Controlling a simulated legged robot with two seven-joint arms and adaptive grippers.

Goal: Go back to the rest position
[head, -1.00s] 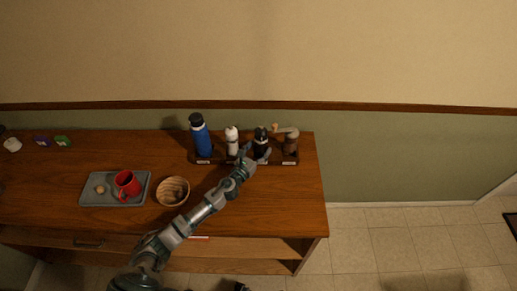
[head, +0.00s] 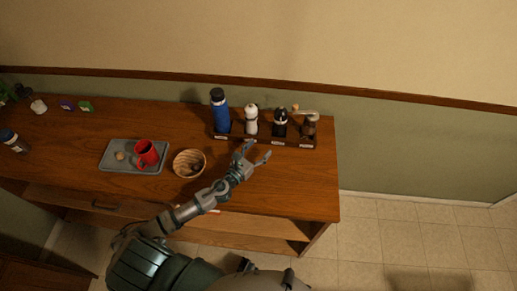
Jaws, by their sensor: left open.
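My left gripper (head: 257,153) is open and empty over the wooden counter (head: 290,190), just in front of the dark rack (head: 231,136). Its arm reaches in from the lower left. In the rack stand a blue bottle (head: 219,113), a white shaker or mill (head: 251,122), a black shaker or mill (head: 280,124) and a brown grinder with a crank (head: 309,126). The gripper is apart from all of them. My right gripper does not show.
A wooden bowl (head: 183,168) with something dark inside stands left of the gripper. A grey tray (head: 119,163) holds a red mug (head: 147,152) and a small round tan thing (head: 120,155). Small items, including a purple one (head: 67,105) and a green one (head: 86,106), lie at the left. The counter's right end is clear.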

